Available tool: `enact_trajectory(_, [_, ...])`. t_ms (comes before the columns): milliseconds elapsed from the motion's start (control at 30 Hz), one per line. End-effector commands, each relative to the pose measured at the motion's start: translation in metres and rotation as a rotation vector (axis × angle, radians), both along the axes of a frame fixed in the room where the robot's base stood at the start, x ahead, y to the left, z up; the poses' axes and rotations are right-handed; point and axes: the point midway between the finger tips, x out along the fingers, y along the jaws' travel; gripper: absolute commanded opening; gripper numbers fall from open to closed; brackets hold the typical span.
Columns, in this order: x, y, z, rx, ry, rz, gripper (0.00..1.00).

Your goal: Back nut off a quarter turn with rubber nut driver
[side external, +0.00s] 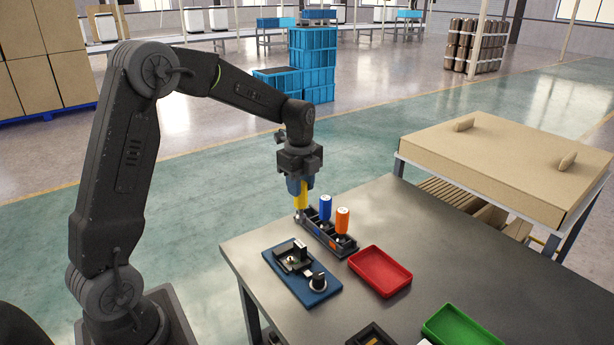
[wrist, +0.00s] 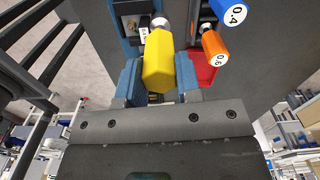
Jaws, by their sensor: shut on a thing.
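My gripper (side external: 299,186) is shut on the yellow handle of a driver (side external: 301,200). In the wrist view, the yellow handle (wrist: 158,62) sits between the two blue fingers of my gripper (wrist: 160,80). The driver hangs nearly upright at the left end of a black rack (side external: 318,236); I cannot tell whether its tip is still in the rack. A blue board (side external: 312,290) in front of the rack carries a dark fixture (side external: 293,257) and a black knob (side external: 317,281). The nut is too small to make out.
A blue-handled driver (side external: 325,207) and an orange-handled driver (side external: 342,219) stand in the rack, close to the held one. A red tray (side external: 381,270) lies right of the board, and a green tray (side external: 462,327) is nearer. The table's right part (side external: 470,250) is clear.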

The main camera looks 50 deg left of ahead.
Motion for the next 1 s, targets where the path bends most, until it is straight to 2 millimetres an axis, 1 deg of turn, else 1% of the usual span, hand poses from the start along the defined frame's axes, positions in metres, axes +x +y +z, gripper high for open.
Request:
enact_trajectory(33, [-0.014,-0.010,0.002,0.000,-0.002,0.011,0.00])
enact_trajectory(133, [-0.034,-0.023,0.001,0.000,-0.002,0.031,0.00])
enact_trajectory(200, [-0.045,-0.030,0.000,0.000,-0.001,0.043,0.00])
enact_trajectory(333, [-0.058,-0.037,-0.002,0.000,0.000,0.056,0.00])
enact_trajectory(467, [-0.061,-0.039,-0.006,0.000,0.000,0.061,0.00])
enact_trajectory(800, [-0.061,-0.039,-0.033,-0.001,0.003,0.060,0.00])
enact_trajectory(1000, [-0.061,-0.039,-0.045,-0.001,0.002,0.060,0.00])
